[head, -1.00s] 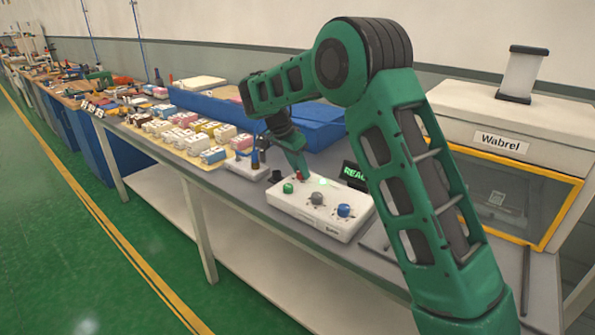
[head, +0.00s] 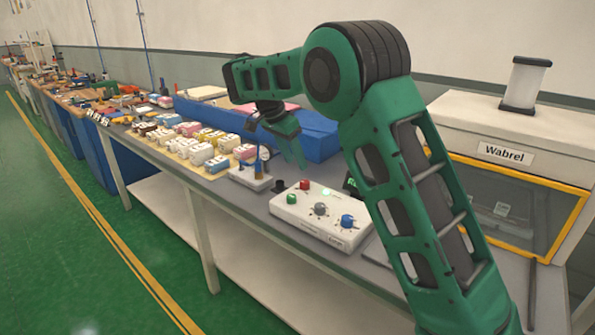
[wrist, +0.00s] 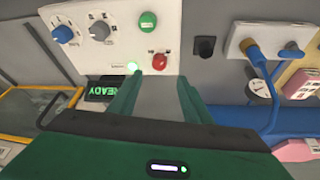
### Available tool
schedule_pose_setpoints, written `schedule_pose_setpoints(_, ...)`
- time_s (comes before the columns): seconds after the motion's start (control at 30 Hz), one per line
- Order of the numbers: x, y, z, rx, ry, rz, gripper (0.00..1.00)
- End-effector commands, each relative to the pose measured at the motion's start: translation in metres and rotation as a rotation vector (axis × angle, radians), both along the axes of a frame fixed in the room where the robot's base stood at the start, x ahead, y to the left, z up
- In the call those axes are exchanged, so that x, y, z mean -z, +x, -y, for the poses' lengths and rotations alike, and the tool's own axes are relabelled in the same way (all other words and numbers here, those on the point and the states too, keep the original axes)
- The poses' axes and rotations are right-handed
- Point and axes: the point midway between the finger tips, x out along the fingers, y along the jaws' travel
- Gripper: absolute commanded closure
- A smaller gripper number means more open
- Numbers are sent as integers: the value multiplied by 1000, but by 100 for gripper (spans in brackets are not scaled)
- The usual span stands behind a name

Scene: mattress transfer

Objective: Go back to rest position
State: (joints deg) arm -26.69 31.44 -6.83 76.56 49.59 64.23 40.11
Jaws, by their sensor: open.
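My gripper (head: 293,152) is green and hangs above the bench, over the back edge of a white control box. In the wrist view its two fingers (wrist: 155,95) stand apart with nothing between them. The control box (head: 321,228) has a red button (head: 305,185), a green button (head: 292,199), a grey knob (head: 320,209) and a blue knob (head: 347,221). A green light glows on it. The fingertips are apart from the red button. A small display beside the box reads "READY" in the wrist view (wrist: 103,89).
A "Wabrel" machine (head: 515,150) with a yellow-framed window stands at the right. A small white device (head: 250,178) with a blue cable stands left of the box.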

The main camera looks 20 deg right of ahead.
Motion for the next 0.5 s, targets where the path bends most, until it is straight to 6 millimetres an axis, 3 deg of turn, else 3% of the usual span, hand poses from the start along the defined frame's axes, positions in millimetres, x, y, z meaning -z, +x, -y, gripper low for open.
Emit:
schedule_pose_setpoints(0.2, -15, -2, -6, 0, -1, 1, 56)
schedule_pose_setpoints(0.5, -17, -2, -7, 0, 0, 0, 56)
